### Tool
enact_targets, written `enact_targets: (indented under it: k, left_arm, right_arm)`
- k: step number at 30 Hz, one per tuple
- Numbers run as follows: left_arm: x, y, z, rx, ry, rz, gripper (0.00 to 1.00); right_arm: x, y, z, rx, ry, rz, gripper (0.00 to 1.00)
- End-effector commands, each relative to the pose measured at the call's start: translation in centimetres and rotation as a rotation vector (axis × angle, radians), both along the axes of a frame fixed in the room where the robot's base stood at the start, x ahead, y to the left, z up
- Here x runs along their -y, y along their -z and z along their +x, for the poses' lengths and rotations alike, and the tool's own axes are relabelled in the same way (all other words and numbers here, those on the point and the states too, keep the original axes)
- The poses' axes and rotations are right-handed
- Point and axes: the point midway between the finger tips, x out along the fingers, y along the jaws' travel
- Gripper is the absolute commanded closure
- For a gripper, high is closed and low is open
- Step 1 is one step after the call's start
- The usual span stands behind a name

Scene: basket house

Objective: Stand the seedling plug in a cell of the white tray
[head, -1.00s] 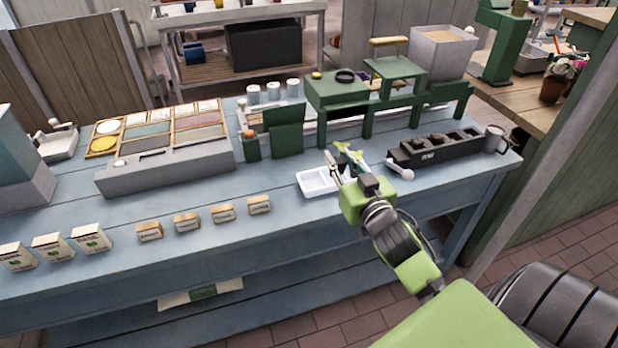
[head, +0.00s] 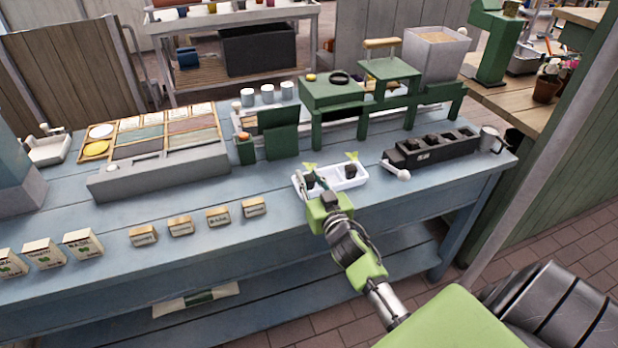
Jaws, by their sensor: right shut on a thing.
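The white tray (head: 343,185) lies near the front of the blue bench, with its cells side by side. A dark seedling plug with green leaves (head: 350,169) stands in its right cell. My right gripper (head: 309,180) is at the tray's left end, shut on another seedling plug (head: 310,170) with small pale green leaves. The gripper hides part of that plug and the left cell, so I cannot tell whether the plug touches the cell floor. My left gripper is not in view.
A black plug tray (head: 430,153) with dark plugs lies to the right, beside a grey mug (head: 489,139). A green stand (head: 380,95) is behind. Small boxes (head: 180,226) line the front left. Bare bench lies between them and the white tray.

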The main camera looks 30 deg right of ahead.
Motion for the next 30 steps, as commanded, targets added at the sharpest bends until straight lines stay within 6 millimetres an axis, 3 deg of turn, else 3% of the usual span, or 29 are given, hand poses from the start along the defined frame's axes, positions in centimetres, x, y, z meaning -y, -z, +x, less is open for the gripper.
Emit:
enact_targets:
  k: [6, 7, 9, 21, 26, 30]
  left_arm:
    - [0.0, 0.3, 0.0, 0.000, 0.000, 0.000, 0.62]
    - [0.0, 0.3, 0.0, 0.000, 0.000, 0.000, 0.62]
    - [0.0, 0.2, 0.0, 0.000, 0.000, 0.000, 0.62]
    - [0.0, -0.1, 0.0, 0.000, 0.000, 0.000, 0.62]
    - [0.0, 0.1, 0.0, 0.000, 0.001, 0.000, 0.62]
    - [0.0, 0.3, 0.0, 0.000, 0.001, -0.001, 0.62]
  right_arm:
    - [0.0, 0.3, 0.0, 0.000, 0.000, 0.001, 0.94]
    - [0.0, 0.3, 0.0, 0.000, 0.000, 0.001, 0.77]
    - [0.0, 0.2, 0.0, 0.000, 0.000, 0.000, 0.63]
    - [0.0, -0.2, -0.1, 0.000, 0.000, -0.001, 0.63]
    - [-0.6, 0.0, -2.4, -0.002, 0.000, 0.003, 0.63]
    - [-1.3, -0.1, -5.4, -0.003, 0.000, 0.003, 0.63]
